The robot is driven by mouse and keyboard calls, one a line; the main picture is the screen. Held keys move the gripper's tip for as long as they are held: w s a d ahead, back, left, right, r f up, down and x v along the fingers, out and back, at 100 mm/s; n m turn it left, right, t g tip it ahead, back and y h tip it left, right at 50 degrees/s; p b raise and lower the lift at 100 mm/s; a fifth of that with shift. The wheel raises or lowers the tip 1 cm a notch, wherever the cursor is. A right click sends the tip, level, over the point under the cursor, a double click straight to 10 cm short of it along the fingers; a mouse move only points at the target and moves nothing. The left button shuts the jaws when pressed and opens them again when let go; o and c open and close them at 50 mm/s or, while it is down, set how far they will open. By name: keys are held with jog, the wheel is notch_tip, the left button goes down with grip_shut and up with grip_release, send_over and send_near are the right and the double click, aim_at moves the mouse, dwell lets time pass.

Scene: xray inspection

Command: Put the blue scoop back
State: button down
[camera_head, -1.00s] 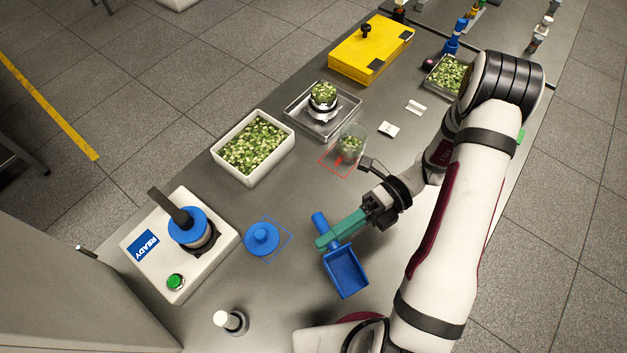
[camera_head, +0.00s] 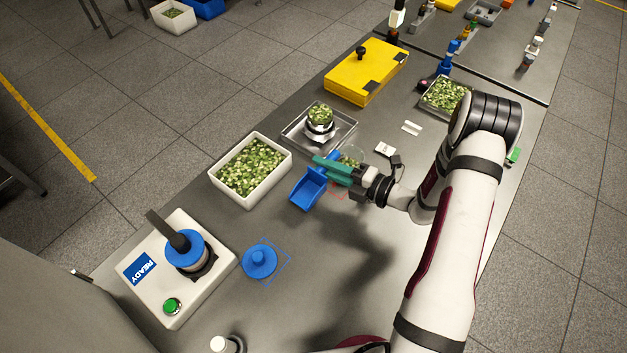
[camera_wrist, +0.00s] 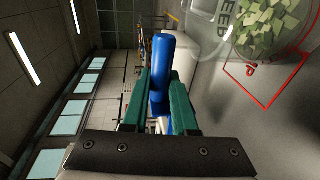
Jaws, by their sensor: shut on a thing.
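The blue scoop (camera_head: 308,190) is held in the air near the right end of the white tray of green pieces (camera_head: 216,186). My gripper (camera_head: 330,171) is shut on its handle with teal fingers. In the wrist view the blue handle (camera_wrist: 161,75) stands between the two fingers (camera_wrist: 160,100), and the scoop's bowl is out of sight there. The white tray's contents look level, and the scoop's bowl looks empty. Where the scoop belongs cannot be told from these frames.
A metal tray (camera_head: 344,134) holds a scale and filled jar. A blue lid (camera_head: 259,261), a READY machine (camera_head: 150,300) and a yellow case (camera_head: 350,82) stand around.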

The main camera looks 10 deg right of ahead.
aim_at(316, 178)
jog(key=shift+w+a+f, duration=0.25)
jog(key=shift+a+f, duration=0.1)
jog(key=shift+a, duration=0.1)
jog(key=shift+w+a+f, duration=0.2)
jog(key=shift+a+f, duration=0.1)
jog(key=shift+a, duration=0.15)
jog(key=shift+a+f, duration=0.1)
jog(key=shift+f, duration=1.9)
jog(key=c, duration=0.7)
grip_release()
jog(key=shift+f, duration=0.1)
